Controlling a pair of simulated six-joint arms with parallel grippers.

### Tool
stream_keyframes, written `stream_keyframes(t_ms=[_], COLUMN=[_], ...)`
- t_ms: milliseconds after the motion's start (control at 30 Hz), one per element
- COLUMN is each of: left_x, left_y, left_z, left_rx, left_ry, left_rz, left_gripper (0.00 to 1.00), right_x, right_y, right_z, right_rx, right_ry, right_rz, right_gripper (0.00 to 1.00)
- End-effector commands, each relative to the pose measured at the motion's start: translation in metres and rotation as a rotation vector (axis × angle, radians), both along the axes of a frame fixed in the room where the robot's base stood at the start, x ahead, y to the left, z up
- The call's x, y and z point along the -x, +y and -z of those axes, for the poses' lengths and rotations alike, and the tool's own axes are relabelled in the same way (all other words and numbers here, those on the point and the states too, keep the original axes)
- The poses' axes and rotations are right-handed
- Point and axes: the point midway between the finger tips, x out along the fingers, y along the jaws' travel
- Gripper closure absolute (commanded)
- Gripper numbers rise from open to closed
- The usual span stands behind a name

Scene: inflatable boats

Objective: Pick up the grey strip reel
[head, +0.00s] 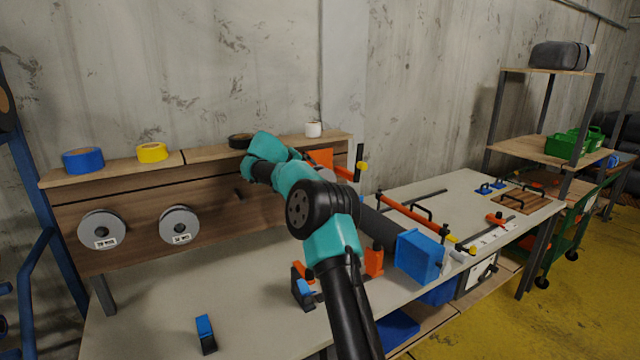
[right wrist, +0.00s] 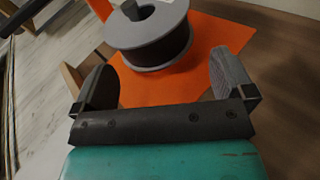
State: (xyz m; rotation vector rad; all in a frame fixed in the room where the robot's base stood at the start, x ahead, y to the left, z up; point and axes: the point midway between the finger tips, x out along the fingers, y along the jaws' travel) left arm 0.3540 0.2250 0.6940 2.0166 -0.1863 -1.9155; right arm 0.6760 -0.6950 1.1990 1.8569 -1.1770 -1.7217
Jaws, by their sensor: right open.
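A grey reel (right wrist: 148,32) sits on a peg in front of an orange panel (right wrist: 222,35) in the right wrist view. My right gripper (right wrist: 166,78) is open and empty, with its two dark fingers spread to either side just short of the reel. The reel lies ahead of the fingers, apart from them. In the head view the orange panel (head: 321,157) shows on the wooden board; my right arm crosses in front and hides most of the reel and the fingers there. My left gripper is not in view.
Two more grey labelled reels (head: 102,229) and (head: 179,224) hang on the wooden board (head: 140,200). Blue tape (head: 83,160), yellow tape (head: 152,152) and a white roll (head: 313,129) stand on its top ledge.

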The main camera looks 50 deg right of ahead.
Motion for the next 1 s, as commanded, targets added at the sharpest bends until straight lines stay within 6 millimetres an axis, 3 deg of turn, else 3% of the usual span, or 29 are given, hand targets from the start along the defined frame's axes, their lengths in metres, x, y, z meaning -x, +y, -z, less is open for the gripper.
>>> stream_keyframes(t_ms=[167, 400, 900, 1000], left_x=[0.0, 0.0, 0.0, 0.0], left_y=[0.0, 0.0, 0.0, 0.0], left_z=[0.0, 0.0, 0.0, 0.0], left_rx=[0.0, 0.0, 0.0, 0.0], left_ry=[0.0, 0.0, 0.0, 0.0], left_rz=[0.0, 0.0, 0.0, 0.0], left_gripper=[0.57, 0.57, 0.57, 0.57], right_x=[0.004, 0.006, 0.005, 0.005], right_y=[-0.025, -0.045, -0.046, -0.046], right_z=[0.001, 0.019, 0.02, 0.02], right_rx=[0.001, -0.001, 0.0, 0.0], right_ry=[-0.002, 0.001, 0.001, 0.001], right_rz=[0.004, 0.001, 0.001, 0.001], right_gripper=[0.0, 0.0, 0.0, 0.09])
